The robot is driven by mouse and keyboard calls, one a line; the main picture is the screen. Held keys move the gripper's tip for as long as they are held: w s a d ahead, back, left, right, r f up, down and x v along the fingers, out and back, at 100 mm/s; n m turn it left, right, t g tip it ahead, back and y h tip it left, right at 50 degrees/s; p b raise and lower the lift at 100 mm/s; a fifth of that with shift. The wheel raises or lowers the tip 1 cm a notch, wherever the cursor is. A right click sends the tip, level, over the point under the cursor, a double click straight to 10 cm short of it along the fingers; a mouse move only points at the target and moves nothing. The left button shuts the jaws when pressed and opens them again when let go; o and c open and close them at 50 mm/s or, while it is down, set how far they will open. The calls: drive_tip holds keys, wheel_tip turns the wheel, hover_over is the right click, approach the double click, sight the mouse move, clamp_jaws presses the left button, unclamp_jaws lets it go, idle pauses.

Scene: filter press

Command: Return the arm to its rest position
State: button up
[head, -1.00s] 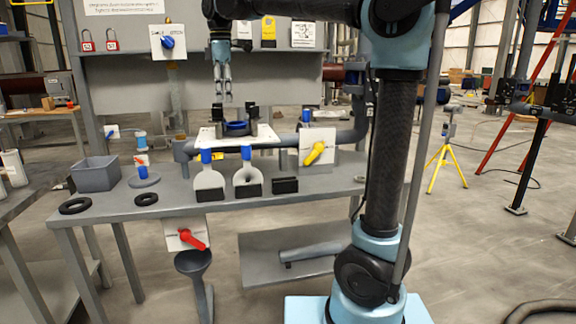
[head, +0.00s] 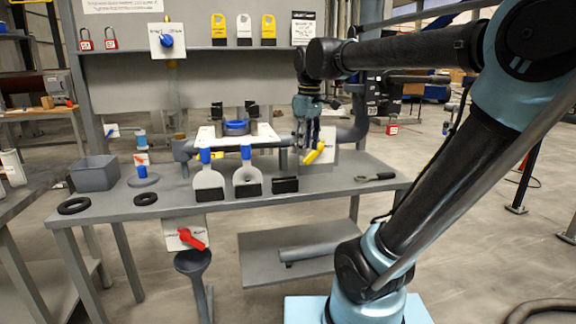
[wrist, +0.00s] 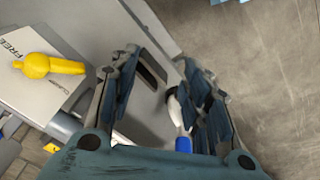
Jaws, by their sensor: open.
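My gripper (head: 308,146) hangs fingers-down in front of the yellow valve handle (head: 314,153), at the right part of the workbench (head: 330,190). In the wrist view my gripper (wrist: 160,78) has its fingers spread with nothing held between them. The yellow handle (wrist: 48,66) shows there to the left of the fingers, on a plate marked "FREE". My arm (head: 440,180) leans to the right, with its elbow at the upper right of the head view. I cannot tell how high the fingertips are above the bench.
Two white paddles with blue grips (head: 208,181) and black blocks (head: 285,185) stand along the bench. A clamp with a blue ring (head: 236,128) is behind them. A grey bin (head: 95,174) is at left. A wrench-like tool (head: 375,177) lies at the right end. Open floor is right.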

drive_tip(key=s+d+f+m, duration=0.5)
drive_tip(key=s+d+f, duration=0.1)
drive_tip(key=f, duration=0.6)
drive_tip(key=s+d+f+m+t, duration=0.1)
drive_tip(key=s+d+f+m, duration=0.4)
drive_tip(key=f, duration=0.7)
drive_tip(key=s+d, duration=0.2)
drive_tip(key=s, duration=0.1)
drive_tip(key=shift+s+d, duration=0.3)
drive_tip(key=shift+s, duration=0.05)
drive_tip(key=shift+w+f, duration=0.15)
drive_tip(key=shift+w, duration=0.3)
drive_tip(key=shift+c, duration=1.2)
drive_tip(key=shift+a, duration=0.1)
